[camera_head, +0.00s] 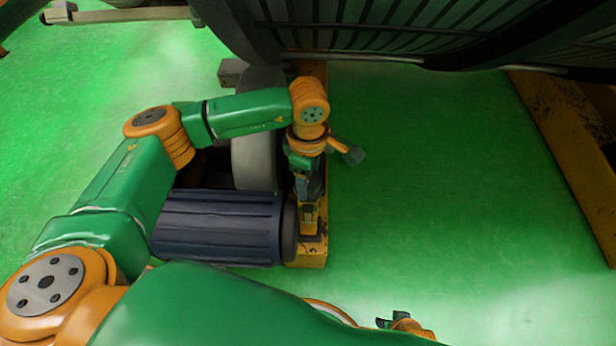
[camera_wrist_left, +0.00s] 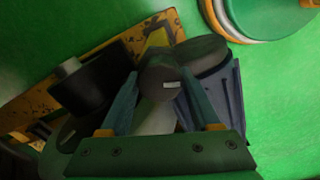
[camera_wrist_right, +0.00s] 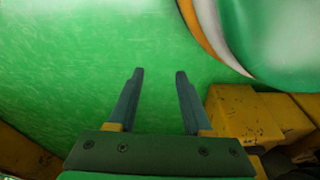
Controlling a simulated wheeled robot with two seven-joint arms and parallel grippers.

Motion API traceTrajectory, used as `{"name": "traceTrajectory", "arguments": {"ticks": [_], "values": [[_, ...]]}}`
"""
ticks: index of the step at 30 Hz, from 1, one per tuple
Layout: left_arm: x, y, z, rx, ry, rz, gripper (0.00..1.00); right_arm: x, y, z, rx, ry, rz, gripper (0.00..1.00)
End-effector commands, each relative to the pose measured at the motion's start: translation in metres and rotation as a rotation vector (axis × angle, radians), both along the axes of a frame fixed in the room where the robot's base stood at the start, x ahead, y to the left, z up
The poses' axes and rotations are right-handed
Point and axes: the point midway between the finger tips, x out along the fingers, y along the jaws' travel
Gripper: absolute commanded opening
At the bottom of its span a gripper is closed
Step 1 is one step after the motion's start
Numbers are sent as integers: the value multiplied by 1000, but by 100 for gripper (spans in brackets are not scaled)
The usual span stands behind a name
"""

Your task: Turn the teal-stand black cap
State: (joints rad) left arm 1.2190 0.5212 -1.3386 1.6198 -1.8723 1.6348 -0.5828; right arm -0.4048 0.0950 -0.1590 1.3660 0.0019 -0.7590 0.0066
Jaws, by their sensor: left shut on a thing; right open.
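A dark round cap (camera_wrist_left: 160,78) with a small pale mark sits between the two fingers of my left gripper (camera_wrist_left: 161,85) in the left wrist view. The left gripper is shut on it. In the head view my left gripper (camera_head: 308,205) points down over a yellow beam, beside the end of a ribbed motor, and hides the cap. No teal stand can be made out clearly. My right gripper (camera_wrist_right: 158,76) is open and empty above the green floor in the right wrist view. It only partly shows at the bottom edge of the head view.
The dark blue ribbed motor (camera_head: 215,228) lies beside the worn yellow beam (camera_head: 314,252). A black block (camera_wrist_left: 90,82) stands near the cap. A large ribbed stator (camera_head: 420,30) spans the top. Yellow blocks (camera_wrist_right: 245,115) lie right of my right gripper.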

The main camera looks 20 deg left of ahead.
Motion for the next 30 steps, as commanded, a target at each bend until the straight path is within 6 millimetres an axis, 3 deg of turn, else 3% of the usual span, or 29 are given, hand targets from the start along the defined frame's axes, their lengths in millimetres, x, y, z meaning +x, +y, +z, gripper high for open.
{"name": "traceTrajectory", "arguments": {"ticks": [12,13,15,16,25,30], "values": [[1,-1,1,-4,-4,-5,8,1,0,1,-1,-2,0,50],[1,-1,1,-4,-4,-4,71,1,0,1,-1,-2,0,50],[1,-1,1,-4,-4,-4,90,1,0,1,-1,-2,0,50],[1,-1,1,-3,-3,-4,94,1,0,1,-1,-2,0,50],[0,0,4,-2,-2,-4,94,2,0,2,0,-4,0,50],[1,0,39,-2,-6,-5,94,-14,-4,-5,-6,12,3,50]]}}
